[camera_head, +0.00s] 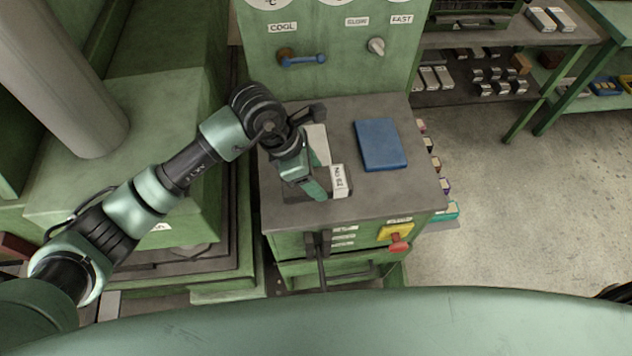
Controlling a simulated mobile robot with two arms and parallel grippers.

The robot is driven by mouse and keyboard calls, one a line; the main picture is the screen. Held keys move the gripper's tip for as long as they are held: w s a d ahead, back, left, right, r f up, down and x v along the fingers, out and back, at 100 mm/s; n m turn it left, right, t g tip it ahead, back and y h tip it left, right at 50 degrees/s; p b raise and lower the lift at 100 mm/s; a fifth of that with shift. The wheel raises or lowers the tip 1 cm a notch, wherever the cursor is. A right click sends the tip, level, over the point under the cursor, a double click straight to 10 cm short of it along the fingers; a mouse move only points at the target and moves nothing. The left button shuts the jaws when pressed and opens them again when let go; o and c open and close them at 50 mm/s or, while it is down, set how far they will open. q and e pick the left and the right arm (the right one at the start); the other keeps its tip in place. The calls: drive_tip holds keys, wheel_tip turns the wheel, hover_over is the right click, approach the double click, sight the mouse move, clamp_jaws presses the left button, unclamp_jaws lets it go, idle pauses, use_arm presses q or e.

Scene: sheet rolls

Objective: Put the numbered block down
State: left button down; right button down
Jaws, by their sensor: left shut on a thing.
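My left gripper (312,172) reaches down over the grey top of the green cabinet (380,195). It is shut on a pale block, and its wrist and fingers hide part of the hold. A white block with a number label (340,179) shows right beside the fingertips, at a dark slot or recess in the top. Another pale block face (319,144) shows just behind the fingers. I cannot tell whether these are one block or two, or whether the held one touches the surface. My right gripper is not in view.
A blue book or pad (380,144) lies right of the gripper on the cabinet top. A panel with a blue lever (302,60) and a knob (376,46) rises behind. A red knob (398,245) sticks out in front. Shelves with small blocks stand back right.

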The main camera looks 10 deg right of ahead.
use_arm(q)
drive_tip(key=shift+f+p, duration=0.6)
drive_tip(key=shift+f, duration=2.2)
drive_tip(key=shift+f, duration=0.1)
drive_tip(key=c, duration=0.6)
unclamp_jaws()
drive_tip(key=shift+c, duration=0.2)
